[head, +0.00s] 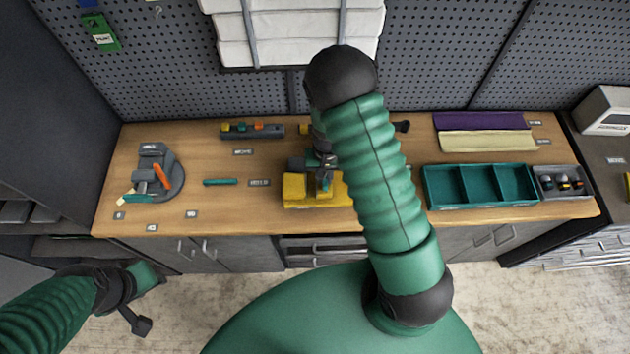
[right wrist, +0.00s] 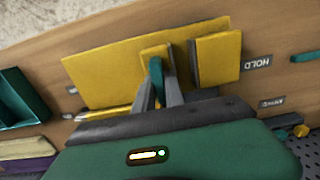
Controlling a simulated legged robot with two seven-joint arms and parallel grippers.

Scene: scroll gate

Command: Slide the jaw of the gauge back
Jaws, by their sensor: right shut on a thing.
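The yellow gauge (head: 297,192) lies on the wooden bench, in front of me near the middle. In the right wrist view it shows as a wide yellow slab (right wrist: 105,68), a small raised yellow block (right wrist: 155,51) and a separate yellow block (right wrist: 218,58) across a dark gap. My right gripper (head: 324,182) is over the gauge; in the right wrist view its fingers (right wrist: 158,92) are closed around a narrow teal piece (right wrist: 155,72) at the small block, apparently the jaw's handle. My arm hides part of the gauge. My left gripper (head: 142,300) hangs off the bench, lower left.
A teal strip (head: 220,182) lies left of the gauge, beside a HOLD label (head: 259,183). A grey fixture with an orange lever (head: 160,176) stands at the left. A teal compartment tray (head: 480,186) and folded cloths (head: 485,142) are at the right.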

